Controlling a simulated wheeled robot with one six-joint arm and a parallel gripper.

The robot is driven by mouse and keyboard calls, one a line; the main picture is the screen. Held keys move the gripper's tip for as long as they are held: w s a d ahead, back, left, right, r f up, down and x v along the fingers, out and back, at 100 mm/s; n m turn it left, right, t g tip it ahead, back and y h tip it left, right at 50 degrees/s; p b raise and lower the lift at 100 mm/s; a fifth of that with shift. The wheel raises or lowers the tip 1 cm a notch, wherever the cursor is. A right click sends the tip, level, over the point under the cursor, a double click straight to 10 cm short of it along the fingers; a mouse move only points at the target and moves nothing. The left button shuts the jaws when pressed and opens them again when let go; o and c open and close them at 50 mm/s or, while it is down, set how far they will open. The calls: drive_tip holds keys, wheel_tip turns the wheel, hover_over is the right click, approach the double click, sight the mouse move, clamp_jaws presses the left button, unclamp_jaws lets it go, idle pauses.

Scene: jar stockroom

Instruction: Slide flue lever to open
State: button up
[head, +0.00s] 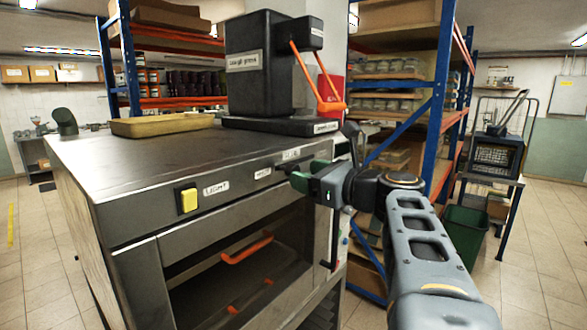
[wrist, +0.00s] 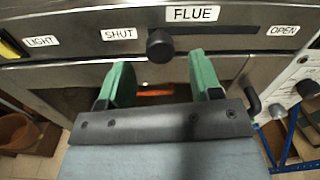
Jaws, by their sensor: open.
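The flue lever is a round black knob (wrist: 160,45) on a dark horizontal slot in the oven's front panel. In the wrist view it stands near the slot's left end, beside the SHUT label (wrist: 119,34). The OPEN label (wrist: 283,31) is at the far right, and the FLUE label (wrist: 193,14) is above the slot. My gripper (wrist: 161,72) has green fingers, spread apart and empty. In the picture the knob appears just above the gap between the fingertips; contact cannot be told. In the head view my gripper (head: 312,182) is at the panel's right part.
The oven (head: 150,165) has a yellow light switch (head: 188,200) at left and a glass door with an orange handle (head: 246,250) below. A black machine (head: 270,70) and a tan tray (head: 162,125) stand on top. A blue-framed shelf (head: 437,90) is behind my arm.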

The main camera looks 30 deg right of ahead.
sight(288, 169)
drive_tip(key=shift+x, duration=2.3)
clamp_jaws()
